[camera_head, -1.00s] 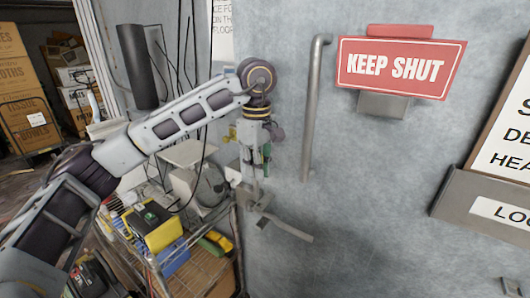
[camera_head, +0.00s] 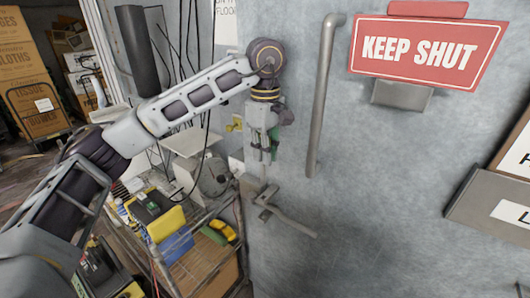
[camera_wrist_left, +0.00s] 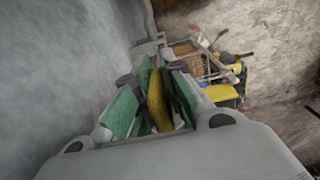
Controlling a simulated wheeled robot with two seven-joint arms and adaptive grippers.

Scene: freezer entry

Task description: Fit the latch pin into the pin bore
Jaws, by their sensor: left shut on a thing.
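My left gripper (camera_head: 264,160) points down in front of the grey door, its green-padded fingers shut on the latch pin. A thin pale length of the pin (camera_head: 263,175) shows below the fingers in the head view. In the left wrist view the gripper (camera_wrist_left: 153,108) has a yellow piece (camera_wrist_left: 158,102) between its green pads, seemingly the pin's upper part. The metal latch (camera_head: 285,214), with a long handle slanting down to the right, is just below. The pin bore is too small to make out, and I cannot tell whether the pin tip touches the latch. My right gripper is out of view.
A vertical door handle (camera_head: 322,100) stands right of my left wrist. A red KEEP SHUT sign (camera_head: 425,50) is further right. A wire cart (camera_head: 190,262) with yellow and blue items stands left of the latch.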

